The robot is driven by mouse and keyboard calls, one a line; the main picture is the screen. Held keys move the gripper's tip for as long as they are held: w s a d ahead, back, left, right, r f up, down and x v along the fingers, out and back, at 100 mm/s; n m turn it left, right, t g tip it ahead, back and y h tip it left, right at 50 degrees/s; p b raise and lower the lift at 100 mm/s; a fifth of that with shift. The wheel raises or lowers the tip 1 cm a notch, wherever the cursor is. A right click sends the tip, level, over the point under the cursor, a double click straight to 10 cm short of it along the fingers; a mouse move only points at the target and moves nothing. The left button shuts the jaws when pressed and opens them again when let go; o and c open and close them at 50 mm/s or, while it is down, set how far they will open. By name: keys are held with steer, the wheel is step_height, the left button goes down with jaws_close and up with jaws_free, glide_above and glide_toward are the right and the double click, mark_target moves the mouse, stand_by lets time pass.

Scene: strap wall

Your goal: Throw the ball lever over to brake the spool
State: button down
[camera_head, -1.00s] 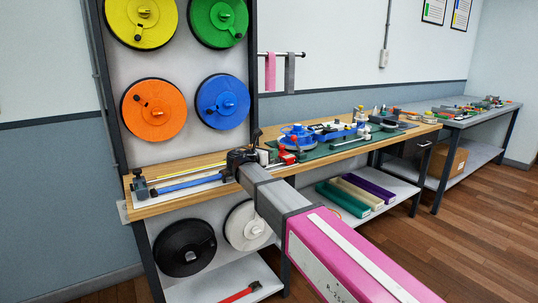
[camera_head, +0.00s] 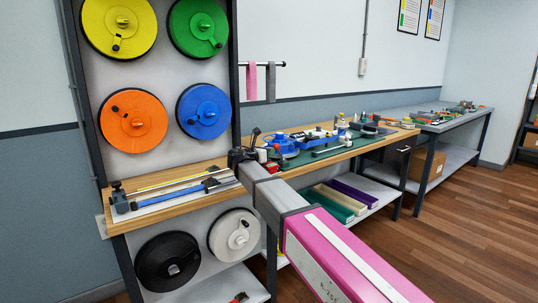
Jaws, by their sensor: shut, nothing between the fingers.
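Several coloured spools hang on the upright panel at the left: yellow (camera_head: 95,25), green (camera_head: 185,22), orange (camera_head: 150,140) and blue (camera_head: 217,95). A black spool (camera_head: 150,255) and a white spool (camera_head: 222,225) sit below the bench top. Each has a small hub piece; a dark-tipped lever (camera_head: 117,42) shows on the yellow spool and another (camera_head: 116,108) on the orange one. I cannot tell which lever the task means. My gripper (camera_head: 245,150) is shut and empty, in front of the bench and apart from the panel spools in the picture. Its fingertips are small and dark.
The wooden bench (camera_head: 190,205) carries a blue-and-grey bar fixture (camera_head: 180,193) and, farther right, a green mat (camera_head: 305,157) with blue devices. Pink and grey straps (camera_head: 270,82) hang from a rod. A lower shelf holds coloured blocks (camera_head: 352,192). The floor at right is clear.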

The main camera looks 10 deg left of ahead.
steer(key=shift+r, duration=0.1)
steer(key=shift+w+d+r+g+y, duration=0.25)
steer(key=shift+w+r+g+y, duration=0.15)
steer(key=shift+r+g, duration=0.1)
steer(key=shift+w+d+r+g+y, duration=0.25)
steer(key=shift+r+g+y, duration=0.15)
steer(key=shift+g, duration=0.1)
steer(key=w+d+r+g+y, duration=0.1)
steer(key=w+g+y, duration=0.1)
steer(key=g, duration=0.1)
steer(key=shift+d+r+m, duration=0.35)
steer(key=shift+d+m, duration=0.05)
steer(key=shift+w+d+r+g+y, duration=0.3)
steer(key=shift+w+d+g+y, duration=0.5)
steer(key=shift+w+g, duration=0.15)
steer(key=shift+w+d+f+g+y, duration=0.1)
steer(key=shift+w+d+g+y, duration=0.6)
steer(key=shift+w+d+g, duration=0.25)
steer(key=shift+w, duration=0.15)
